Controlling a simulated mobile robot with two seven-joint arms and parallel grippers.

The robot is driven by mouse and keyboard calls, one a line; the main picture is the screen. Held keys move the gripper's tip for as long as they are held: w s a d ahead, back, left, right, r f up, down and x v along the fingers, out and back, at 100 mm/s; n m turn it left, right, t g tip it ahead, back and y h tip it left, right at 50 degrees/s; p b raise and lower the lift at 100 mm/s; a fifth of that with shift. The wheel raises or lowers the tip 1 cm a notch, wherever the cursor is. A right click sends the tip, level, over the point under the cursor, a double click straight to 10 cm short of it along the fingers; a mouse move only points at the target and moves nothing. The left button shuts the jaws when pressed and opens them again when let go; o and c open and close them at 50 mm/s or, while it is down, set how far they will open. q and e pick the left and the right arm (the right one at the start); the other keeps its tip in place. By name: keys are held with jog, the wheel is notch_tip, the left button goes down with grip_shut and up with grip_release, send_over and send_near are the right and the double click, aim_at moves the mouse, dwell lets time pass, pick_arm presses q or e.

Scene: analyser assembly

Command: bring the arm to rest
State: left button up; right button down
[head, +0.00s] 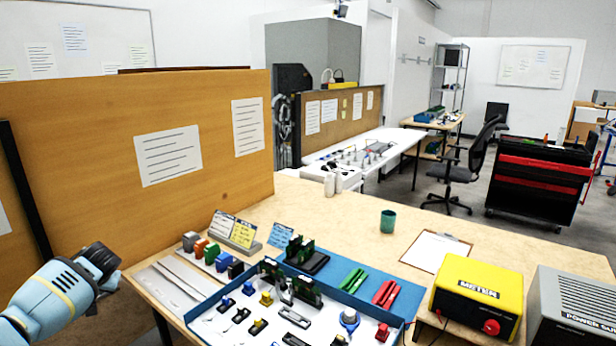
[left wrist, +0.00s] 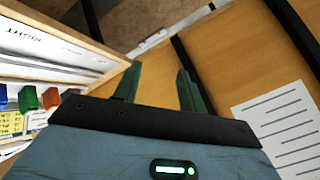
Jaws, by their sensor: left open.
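My left arm comes in at the lower left of the head view, with its dark wrist end (head: 97,262) beside the table's left edge, in front of the wooden partition (head: 60,120). In the left wrist view my left gripper (left wrist: 157,85) shows two green fingers spread apart with nothing between them. Beyond the fingers are the partition panel and the table edge. My right gripper is in neither view.
The workbench (head: 340,215) holds a blue-rimmed tray (head: 190,318) of parts, coloured blocks (head: 212,252), a green cup (head: 388,220), a clipboard (head: 436,250), a yellow meter (head: 476,295) and a grey power supply (head: 575,308). The bench behind the cup is mostly clear.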

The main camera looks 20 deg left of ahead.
pick_arm(q)
jog(key=s+d+f+m+t+h, duration=0.3)
jog(key=s+d+f+m, duration=0.35)
jog(key=d+f, duration=0.35)
jog(key=s+d+f+m+t+h, duration=0.2)
jog(key=s+d+f+m, duration=0.45)
jog(key=d+f, duration=0.35)
jog(key=s+d+m+h, duration=0.4)
jog(key=s+d+h, duration=0.1)
jog(key=s+d, duration=0.7)
jog(key=s+d+f+n+t, duration=0.2)
jog(key=d+n, duration=0.7)
jog(key=d, duration=1)
jog(key=shift+s+d+f, duration=0.25)
jog(key=shift+s+f, duration=0.2)
jog(key=shift+s, duration=0.05)
